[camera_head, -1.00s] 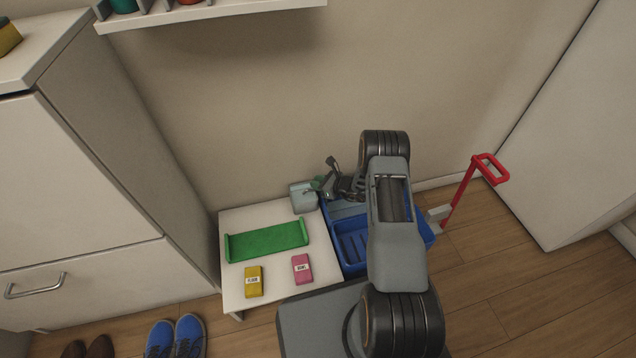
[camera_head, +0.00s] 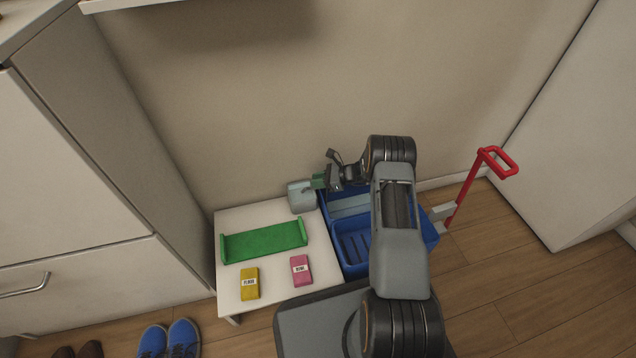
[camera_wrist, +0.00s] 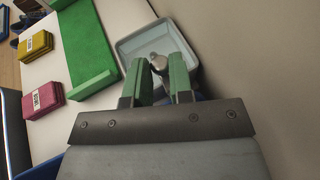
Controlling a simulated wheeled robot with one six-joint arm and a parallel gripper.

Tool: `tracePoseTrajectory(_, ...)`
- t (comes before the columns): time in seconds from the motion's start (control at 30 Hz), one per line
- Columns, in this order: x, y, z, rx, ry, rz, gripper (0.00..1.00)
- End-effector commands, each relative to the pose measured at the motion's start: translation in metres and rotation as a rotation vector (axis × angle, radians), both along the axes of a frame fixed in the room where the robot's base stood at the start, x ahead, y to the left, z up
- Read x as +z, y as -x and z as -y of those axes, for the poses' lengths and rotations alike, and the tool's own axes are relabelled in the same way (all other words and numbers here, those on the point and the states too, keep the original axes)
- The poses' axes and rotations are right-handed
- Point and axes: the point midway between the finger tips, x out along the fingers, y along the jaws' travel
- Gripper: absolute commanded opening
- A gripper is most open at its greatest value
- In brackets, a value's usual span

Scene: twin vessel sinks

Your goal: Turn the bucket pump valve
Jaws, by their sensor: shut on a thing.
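A small pale grey-blue bucket (camera_head: 299,203) stands at the back right corner of the low white table, close to the wall. In the wrist view the bucket (camera_wrist: 131,44) shows from above as an open rounded square. A grey metal pump valve (camera_wrist: 159,63) with a rounded top is at its near side, between the green fingers. My gripper (camera_head: 314,182) reaches over the bucket's rim from the right. My gripper (camera_wrist: 159,75) is shut on the valve, a finger on each side. The lower part of the valve is hidden by the fingers.
A green tray (camera_head: 264,242), a yellow box (camera_head: 250,284) and a pink box (camera_head: 300,270) lie on the white table (camera_head: 232,222). A blue mop bucket (camera_head: 352,263) with a red handle (camera_head: 466,190) stands right of the table, partly behind my arm. The wall is close behind.

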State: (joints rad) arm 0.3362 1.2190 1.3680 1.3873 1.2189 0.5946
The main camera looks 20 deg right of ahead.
Motion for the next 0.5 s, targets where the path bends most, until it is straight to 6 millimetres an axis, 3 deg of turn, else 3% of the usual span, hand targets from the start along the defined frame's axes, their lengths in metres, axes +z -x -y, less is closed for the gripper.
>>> tracePoseTrajectory(0.17,0.0004,0.0002,-0.0004,0.000,0.000,0.000,0.00)
tracePoseTrajectory(0.2,0.0004,0.0002,-0.0004,0.000,0.000,-0.001,0.24)
tracePoseTrajectory(0.4,0.0003,0.0002,0.0002,-0.002,-0.001,0.000,0.43)
tracePoseTrajectory(0.5,0.0002,0.0002,0.0005,-0.003,-0.001,0.001,0.45)
